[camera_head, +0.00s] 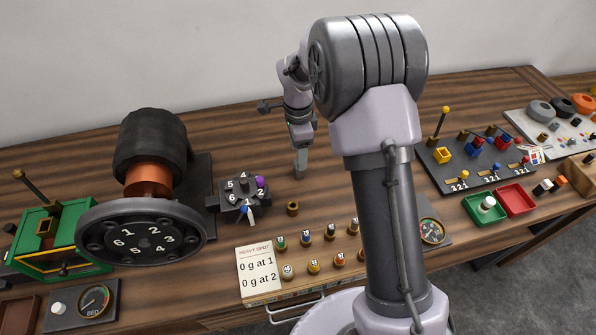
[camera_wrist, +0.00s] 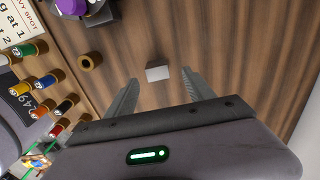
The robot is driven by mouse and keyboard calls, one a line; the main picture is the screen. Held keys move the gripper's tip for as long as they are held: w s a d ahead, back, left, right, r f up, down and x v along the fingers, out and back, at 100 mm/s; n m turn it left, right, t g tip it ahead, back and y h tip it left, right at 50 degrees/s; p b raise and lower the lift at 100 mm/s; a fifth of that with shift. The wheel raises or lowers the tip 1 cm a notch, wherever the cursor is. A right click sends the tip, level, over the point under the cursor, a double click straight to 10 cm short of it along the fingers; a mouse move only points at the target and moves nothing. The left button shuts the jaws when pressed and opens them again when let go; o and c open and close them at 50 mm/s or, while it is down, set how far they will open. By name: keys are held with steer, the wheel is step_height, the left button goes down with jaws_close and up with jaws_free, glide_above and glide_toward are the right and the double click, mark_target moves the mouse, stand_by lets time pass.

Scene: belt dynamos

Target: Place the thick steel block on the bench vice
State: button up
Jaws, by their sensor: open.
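A small pale grey block (camera_wrist: 158,72), likely the thick steel block, shows in the wrist view on the wooden bench. It lies between and just beyond the fingertips of my gripper (camera_wrist: 161,80), with a gap on both sides. My gripper is open and empty. In the head view my gripper (camera_head: 300,170) points down over the bench, right of the dark numbered hub (camera_head: 243,194); I cannot make out the block there. I cannot tell for certain which fixture is the bench vice.
A large numbered wheel (camera_head: 141,232) with a dark drum and a green box (camera_head: 60,250) stand at the left. A brass ring (camera_head: 292,208) and several small coloured-top weights lie near the front. Red (camera_head: 515,200) and green trays are at the right. The bench behind my gripper is clear.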

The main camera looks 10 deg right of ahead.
step_height(320, 180, down, 6)
steer(key=shift+s+r+b, duration=0.15)
steer(key=shift+r+b, duration=0.05)
steer(key=shift+b, duration=0.9)
steer(key=shift+r, duration=0.15)
steer(key=shift+c, duration=1.1)
jaws_close()
